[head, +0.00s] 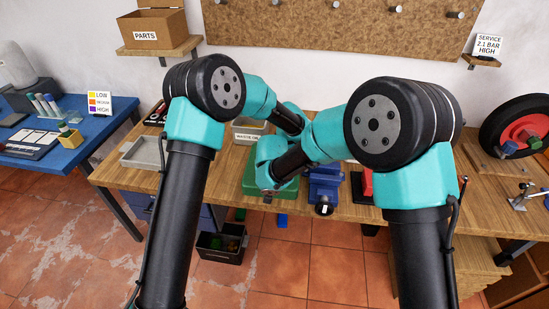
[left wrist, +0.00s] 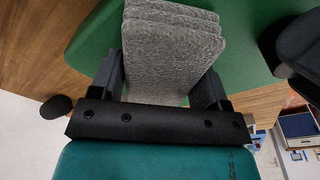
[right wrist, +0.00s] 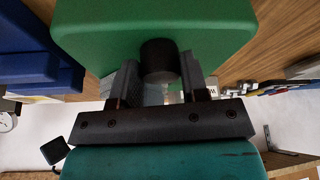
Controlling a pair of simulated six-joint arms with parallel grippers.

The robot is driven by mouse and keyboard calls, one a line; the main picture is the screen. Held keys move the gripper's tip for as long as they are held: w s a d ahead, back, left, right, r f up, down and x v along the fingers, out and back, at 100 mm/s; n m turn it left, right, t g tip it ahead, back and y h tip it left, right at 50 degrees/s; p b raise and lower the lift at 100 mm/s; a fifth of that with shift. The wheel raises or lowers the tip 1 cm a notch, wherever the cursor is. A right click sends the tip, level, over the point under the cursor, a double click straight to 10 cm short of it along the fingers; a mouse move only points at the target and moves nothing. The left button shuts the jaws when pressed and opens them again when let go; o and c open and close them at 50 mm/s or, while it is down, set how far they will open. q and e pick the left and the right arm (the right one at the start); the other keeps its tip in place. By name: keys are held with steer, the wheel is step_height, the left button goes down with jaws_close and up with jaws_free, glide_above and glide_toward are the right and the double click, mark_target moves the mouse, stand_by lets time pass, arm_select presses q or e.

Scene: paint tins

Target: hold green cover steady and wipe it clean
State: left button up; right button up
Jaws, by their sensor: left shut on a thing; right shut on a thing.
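The green cover (head: 254,186) lies on the wooden bench, partly hidden behind my arms in the head view. In the left wrist view, my left gripper (left wrist: 163,75) is shut on a grey folded cloth (left wrist: 168,45). The cloth is over the green cover (left wrist: 95,40); I cannot tell whether it touches the surface.
A blue vise (head: 324,183) stands just right of the cover, with a red object (head: 367,184) beyond it. A grey tray (head: 146,151) sits on the left of the bench. A labelled container (head: 248,134) stands behind the cover. Bare bench lies left of the cover.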

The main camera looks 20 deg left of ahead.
arm_select(q)
steer(key=shift+w+d+r, duration=0.1)
steer(key=shift+w+d, duration=0.05)
steer(key=shift+d, duration=0.4)
steer(key=shift+w+d, duration=0.1)
steer(key=shift+d, duration=0.45)
steer(key=shift+w+r, duration=0.1)
steer(key=shift+w, duration=0.7)
steer(key=shift+a+f, duration=0.1)
steer(key=shift+f, duration=0.1)
